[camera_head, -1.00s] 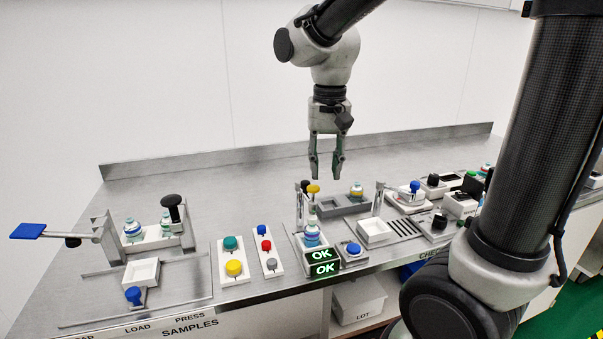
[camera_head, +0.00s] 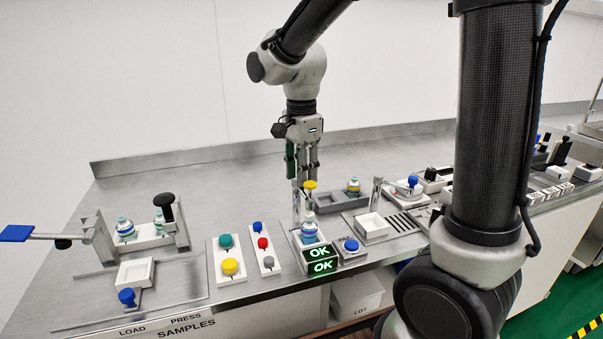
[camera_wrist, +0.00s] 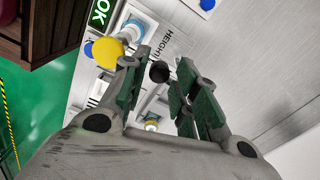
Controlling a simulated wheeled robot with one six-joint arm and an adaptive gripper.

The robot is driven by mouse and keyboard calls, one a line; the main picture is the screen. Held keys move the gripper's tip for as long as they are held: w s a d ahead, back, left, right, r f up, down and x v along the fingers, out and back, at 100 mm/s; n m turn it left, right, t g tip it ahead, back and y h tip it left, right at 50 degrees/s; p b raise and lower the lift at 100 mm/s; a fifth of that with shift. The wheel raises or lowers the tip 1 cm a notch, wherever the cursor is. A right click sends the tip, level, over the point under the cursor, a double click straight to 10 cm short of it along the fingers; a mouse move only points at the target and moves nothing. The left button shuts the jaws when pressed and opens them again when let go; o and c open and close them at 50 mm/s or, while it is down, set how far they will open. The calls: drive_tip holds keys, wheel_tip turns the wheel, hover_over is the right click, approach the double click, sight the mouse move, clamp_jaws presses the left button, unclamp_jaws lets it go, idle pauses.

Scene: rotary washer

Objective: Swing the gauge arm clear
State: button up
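The height gauge station (camera_head: 288,236) stands mid-bench. A yellow knob (camera_head: 310,185) sits above a bottle with a blue and white band (camera_head: 309,230). In the wrist view the yellow knob (camera_wrist: 108,52) is large, beside the left finger, and a black knob (camera_wrist: 159,72) shows between the fingers. In the head view my gripper hides that black knob. Contact with either knob cannot be told.
A grey tray (camera_head: 330,204) with a yellow-topped bottle (camera_head: 353,185) stands right behind the station. A post (camera_head: 376,190) and a white tray (camera_head: 372,226) are further right. Button panels (camera_head: 226,262) and the press station (camera_head: 152,240) lie left. The rear bench is clear.

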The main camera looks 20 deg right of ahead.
drive_tip(key=shift+f, duration=0.35)
clamp_jaws()
